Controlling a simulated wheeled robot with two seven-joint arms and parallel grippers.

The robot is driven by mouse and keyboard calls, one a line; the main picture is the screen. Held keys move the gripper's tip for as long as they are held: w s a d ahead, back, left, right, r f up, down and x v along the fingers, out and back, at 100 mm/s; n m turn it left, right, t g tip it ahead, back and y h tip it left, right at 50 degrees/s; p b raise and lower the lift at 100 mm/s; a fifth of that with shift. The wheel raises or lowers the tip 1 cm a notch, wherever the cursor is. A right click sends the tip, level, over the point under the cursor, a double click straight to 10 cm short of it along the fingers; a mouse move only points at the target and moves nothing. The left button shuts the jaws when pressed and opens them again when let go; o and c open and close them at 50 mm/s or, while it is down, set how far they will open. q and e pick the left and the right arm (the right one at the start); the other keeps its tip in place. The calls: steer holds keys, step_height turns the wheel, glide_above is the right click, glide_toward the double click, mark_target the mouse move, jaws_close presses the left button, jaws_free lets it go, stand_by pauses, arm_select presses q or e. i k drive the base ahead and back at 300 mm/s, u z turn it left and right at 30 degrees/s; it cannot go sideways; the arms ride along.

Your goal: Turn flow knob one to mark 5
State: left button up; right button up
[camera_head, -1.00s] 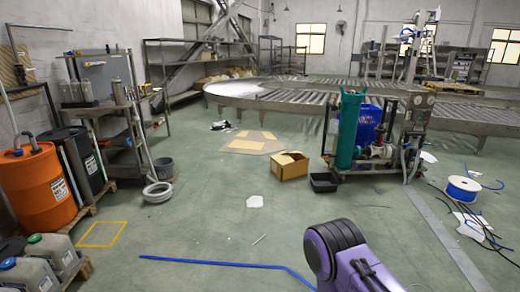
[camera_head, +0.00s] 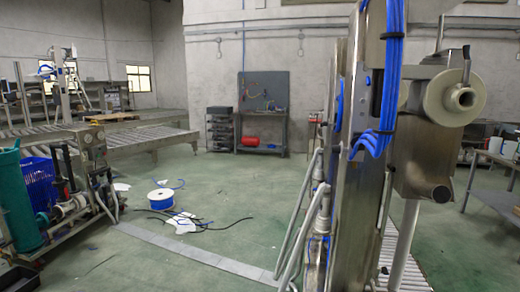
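I cannot make out a numbered flow knob or a mark 5 in the head view. Close on the right stands a tall metal machine (camera_head: 345,190) with blue hoses (camera_head: 393,75). A pale round fitting (camera_head: 455,97) sticks out from its upper right. At the far left is a pump skid with a green cylinder (camera_head: 17,205), pipework (camera_head: 72,203) and a grey box (camera_head: 92,140) on top. Any knobs there are too small to tell. Neither of my grippers is in view.
A blue cable spool (camera_head: 161,199), white sheets and black cables (camera_head: 205,228) lie on the floor between skid and machine. A roller conveyor (camera_head: 150,138) runs behind. A workbench (camera_head: 263,130) stands at the back wall. Open green floor lies in the middle.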

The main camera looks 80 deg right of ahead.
mark_target(336, 150)
steer(key=z, duration=3.1)
steer(key=i, duration=0.5)
steer(key=k, duration=1.3)
steer(key=u, duration=0.8)
steer(key=i, duration=1.6)
steer(key=z, duration=0.4)
